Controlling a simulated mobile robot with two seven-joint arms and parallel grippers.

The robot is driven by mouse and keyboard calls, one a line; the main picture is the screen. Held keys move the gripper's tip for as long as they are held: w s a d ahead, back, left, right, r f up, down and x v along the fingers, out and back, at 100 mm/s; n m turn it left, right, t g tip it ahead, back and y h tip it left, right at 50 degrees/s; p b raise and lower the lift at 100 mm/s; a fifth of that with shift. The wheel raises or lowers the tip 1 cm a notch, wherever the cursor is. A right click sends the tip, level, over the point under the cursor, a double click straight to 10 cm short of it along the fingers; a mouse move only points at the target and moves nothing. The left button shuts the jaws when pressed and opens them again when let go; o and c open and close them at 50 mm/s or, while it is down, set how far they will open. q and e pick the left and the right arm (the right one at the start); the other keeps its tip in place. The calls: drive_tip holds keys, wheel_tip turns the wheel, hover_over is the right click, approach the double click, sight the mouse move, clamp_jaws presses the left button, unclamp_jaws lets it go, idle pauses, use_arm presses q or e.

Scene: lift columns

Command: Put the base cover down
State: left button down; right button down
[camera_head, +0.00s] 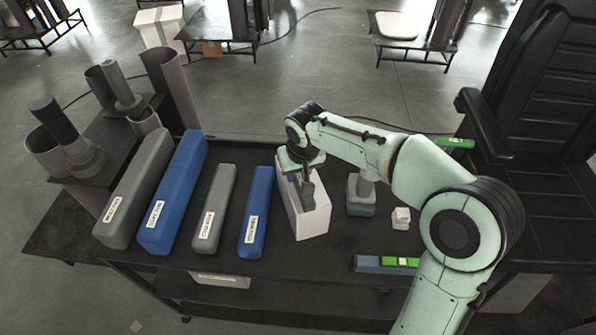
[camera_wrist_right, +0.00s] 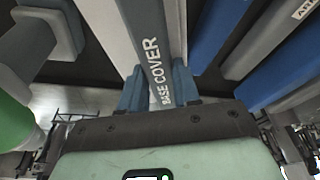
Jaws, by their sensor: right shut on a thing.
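The base cover (camera_wrist_right: 155,50) is a long dark grey piece with white "BASE COVER" lettering, seen close up in the right wrist view. My right gripper (camera_wrist_right: 158,92) is shut on it, with one blue-grey finger on each side. My left gripper is not in view.
Blue and grey long labelled boxes (camera_head: 172,195) lie to the left on the dark table (camera_head: 280,255). A blue-and-green level (camera_head: 385,264) lies at the front edge. Grey tubes (camera_head: 170,85) stand back left.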

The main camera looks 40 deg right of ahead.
drive_tip(key=shift+r, duration=0.1)
drive_tip(key=c, duration=0.8)
unclamp_jaws()
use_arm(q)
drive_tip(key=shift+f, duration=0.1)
use_arm(e)
drive_tip(key=shift+r, duration=0.15)
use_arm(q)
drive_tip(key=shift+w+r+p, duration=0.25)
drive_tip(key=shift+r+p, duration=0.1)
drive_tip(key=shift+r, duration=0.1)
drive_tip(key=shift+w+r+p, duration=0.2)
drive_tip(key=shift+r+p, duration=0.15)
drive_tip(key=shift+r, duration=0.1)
use_arm(e)
drive_tip(key=v, duration=1.1)
drive_tip(key=shift+r, duration=0.35)
